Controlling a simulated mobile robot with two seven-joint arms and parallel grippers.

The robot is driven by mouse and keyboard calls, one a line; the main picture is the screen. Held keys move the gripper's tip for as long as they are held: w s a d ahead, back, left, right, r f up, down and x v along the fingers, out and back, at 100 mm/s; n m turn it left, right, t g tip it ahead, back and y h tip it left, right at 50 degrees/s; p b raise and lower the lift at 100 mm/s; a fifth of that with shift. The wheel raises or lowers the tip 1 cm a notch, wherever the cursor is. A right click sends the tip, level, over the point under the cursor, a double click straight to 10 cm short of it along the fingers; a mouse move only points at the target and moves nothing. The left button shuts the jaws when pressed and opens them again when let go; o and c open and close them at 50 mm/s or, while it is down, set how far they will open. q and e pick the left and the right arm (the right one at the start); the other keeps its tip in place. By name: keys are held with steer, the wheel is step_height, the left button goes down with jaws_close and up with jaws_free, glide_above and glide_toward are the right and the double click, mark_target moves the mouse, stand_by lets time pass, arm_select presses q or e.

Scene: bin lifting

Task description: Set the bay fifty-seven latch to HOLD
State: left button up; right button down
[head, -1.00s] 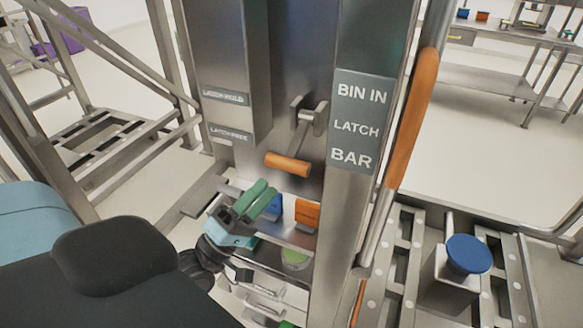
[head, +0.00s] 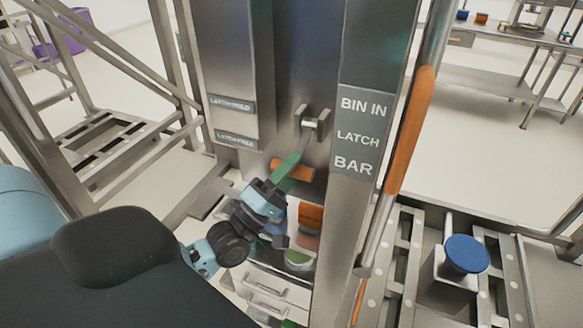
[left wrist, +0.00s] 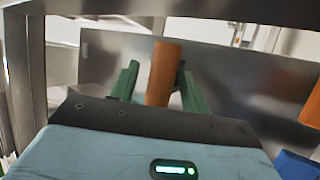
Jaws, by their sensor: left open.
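The latch (head: 308,132) is a metal lever on a pivot bracket in the steel post's recess. It hangs downward to an orange grip (head: 302,173), near the level of the LATCH FREE plate (head: 235,139). The LATCH HOLD plate (head: 231,104) is above that. My left gripper (head: 286,170) is at the orange grip, its green fingers partly covering it. In the left wrist view the orange grip (left wrist: 164,72) stands between the two open fingers (left wrist: 157,78). I cannot tell whether they touch it. My right gripper is not in view.
A BIN IN LATCH BAR sign (head: 358,135) is on the post's right face. A long orange handrail (head: 411,130) runs beside it. Bins and drawers (head: 270,290) lie below the latch. A blue round knob (head: 466,253) is at lower right.

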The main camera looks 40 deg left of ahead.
arm_select(q)
steer(key=shift+c, duration=0.5)
jaws_close()
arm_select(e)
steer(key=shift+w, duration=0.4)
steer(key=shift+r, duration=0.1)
